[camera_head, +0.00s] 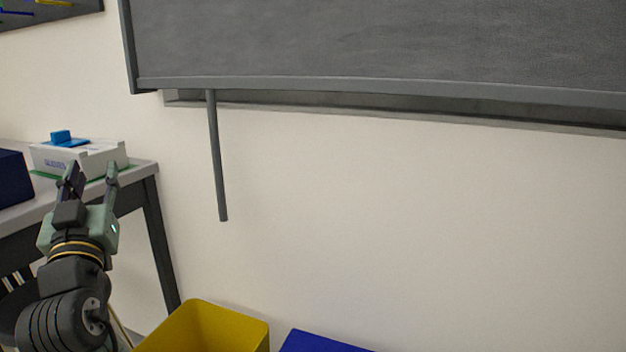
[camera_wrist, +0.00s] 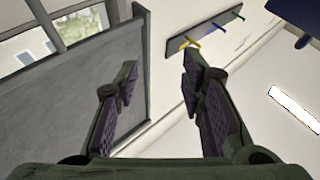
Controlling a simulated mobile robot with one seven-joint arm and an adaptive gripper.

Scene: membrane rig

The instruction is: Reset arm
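My gripper (camera_head: 92,172) is at the left of the head view, pointing up, in front of the table with the glove box. Its two fingers are spread apart with nothing between them. In the wrist view my gripper (camera_wrist: 157,85) also shows open and empty, with wall and the edge of a grey panel beyond the fingers. No finger touches anything that I can see.
A table (camera_head: 145,168) at the left bears a white glove box (camera_head: 85,158) with a blue piece on top and a dark blue box (camera_head: 12,178). A yellow bin (camera_head: 205,328) and a blue object (camera_head: 320,342) are below. A grey rod (camera_head: 216,160) hangs under the dark panel (camera_head: 380,40). A rack (camera_wrist: 205,35) is on the wall.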

